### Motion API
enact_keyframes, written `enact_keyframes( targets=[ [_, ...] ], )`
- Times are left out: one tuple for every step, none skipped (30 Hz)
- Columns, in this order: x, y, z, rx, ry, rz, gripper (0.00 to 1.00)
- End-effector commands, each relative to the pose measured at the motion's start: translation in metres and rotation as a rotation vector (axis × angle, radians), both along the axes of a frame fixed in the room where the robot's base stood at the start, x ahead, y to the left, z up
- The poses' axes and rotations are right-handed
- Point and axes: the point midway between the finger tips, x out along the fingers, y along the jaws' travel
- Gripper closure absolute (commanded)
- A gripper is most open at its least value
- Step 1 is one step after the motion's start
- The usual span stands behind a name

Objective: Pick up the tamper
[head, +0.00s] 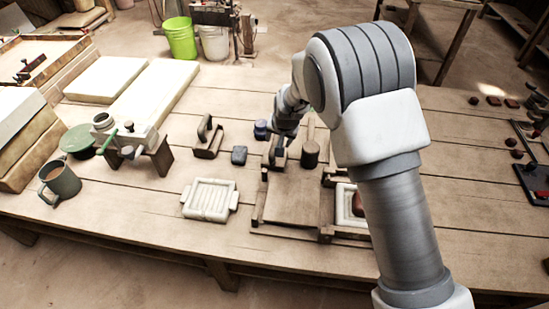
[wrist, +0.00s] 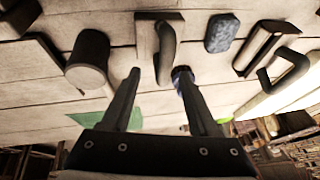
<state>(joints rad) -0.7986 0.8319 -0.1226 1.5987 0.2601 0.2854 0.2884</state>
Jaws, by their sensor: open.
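My gripper (wrist: 157,73) is open. In the wrist view its two fingers point at a flat wooden block with a dark curved handle (wrist: 166,45), which looks like the tamper. The handle's lower end shows between the fingertips; I cannot tell whether they touch it. In the head view my gripper (head: 276,148) is low over the table at the back left of the wooden press board (head: 295,200), and it and my arm mostly hide that block.
A mug (head: 60,180) stands at far left.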

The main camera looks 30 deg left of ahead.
Motion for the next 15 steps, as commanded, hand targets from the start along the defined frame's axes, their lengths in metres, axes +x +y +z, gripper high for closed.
enact_keyframes(
  targets=[
    [0.000, 0.001, -0.003, 0.000, 0.001, 0.000, 0.39],
    [0.001, 0.002, -0.005, 0.000, 0.001, 0.000, 0.39],
    [0.002, 0.004, -0.008, -0.001, 0.002, 0.000, 0.39],
    [0.002, 0.006, -0.011, -0.001, 0.001, 0.001, 0.39],
    [0.003, 0.008, -0.015, -0.001, 0.001, 0.001, 0.39],
    [0.004, 0.010, -0.021, -0.002, 0.001, 0.001, 0.39],
    [0.005, 0.013, -0.024, -0.001, 0.001, 0.001, 0.39],
    [0.006, 0.014, -0.028, -0.002, 0.001, 0.001, 0.39],
    [0.008, 0.016, -0.033, -0.002, 0.001, 0.001, 0.39],
    [0.010, 0.017, -0.036, -0.001, 0.001, 0.001, 0.39],
    [0.010, 0.018, -0.039, -0.002, 0.001, -0.001, 0.39],
    [0.012, 0.019, -0.042, -0.002, 0.001, -0.001, 0.39],
    [0.013, 0.019, -0.043, -0.001, 0.000, 0.000, 0.39],
    [0.013, 0.020, -0.045, -0.001, 0.000, 0.000, 0.39],
    [0.014, 0.020, -0.046, -0.001, 0.000, 0.000, 0.39]
  ],
)
